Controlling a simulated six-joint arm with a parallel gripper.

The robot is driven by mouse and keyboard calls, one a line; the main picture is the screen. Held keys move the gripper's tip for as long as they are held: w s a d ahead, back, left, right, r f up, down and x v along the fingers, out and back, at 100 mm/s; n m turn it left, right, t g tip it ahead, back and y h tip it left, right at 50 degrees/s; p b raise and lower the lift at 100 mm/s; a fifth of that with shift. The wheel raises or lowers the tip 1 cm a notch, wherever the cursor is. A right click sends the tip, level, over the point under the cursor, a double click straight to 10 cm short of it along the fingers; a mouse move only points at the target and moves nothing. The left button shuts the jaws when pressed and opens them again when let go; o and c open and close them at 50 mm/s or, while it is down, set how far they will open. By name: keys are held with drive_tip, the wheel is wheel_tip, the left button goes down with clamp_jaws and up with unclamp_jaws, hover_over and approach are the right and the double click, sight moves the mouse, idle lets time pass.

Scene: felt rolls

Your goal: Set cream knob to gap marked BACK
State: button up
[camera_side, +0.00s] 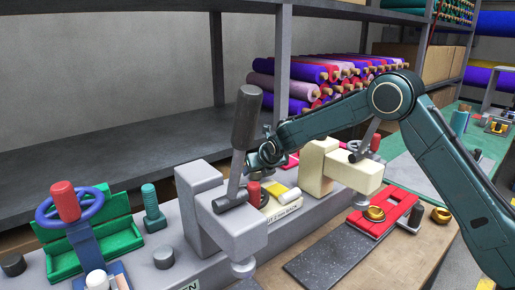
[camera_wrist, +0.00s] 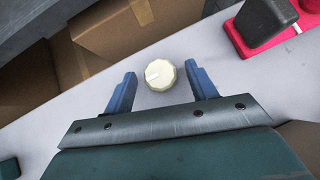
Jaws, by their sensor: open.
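The cream knob (camera_wrist: 160,75) shows in the wrist view as a round, ridged dial on a pale grey surface. A lighter pointer mark on its face points to the left. My gripper (camera_wrist: 160,68) is open, with one blue finger on each side of the knob and clear space between each finger and the knob. In the side view, my gripper (camera_side: 264,156) is behind the dark upright handle and partly hidden by it. A label plate (camera_side: 282,214) there carries lettering that includes BACK. I cannot make out the knob's marked gaps in either view.
A grey clamp with a dark handle (camera_side: 245,118) stands close in front of my gripper. A cream clamp block (camera_side: 318,165) stands to its right. A cardboard box (camera_wrist: 120,28) shows in the wrist view.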

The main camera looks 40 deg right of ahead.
drive_tip(key=v, duration=1.2)
drive_tip(key=shift+s+d, duration=0.1)
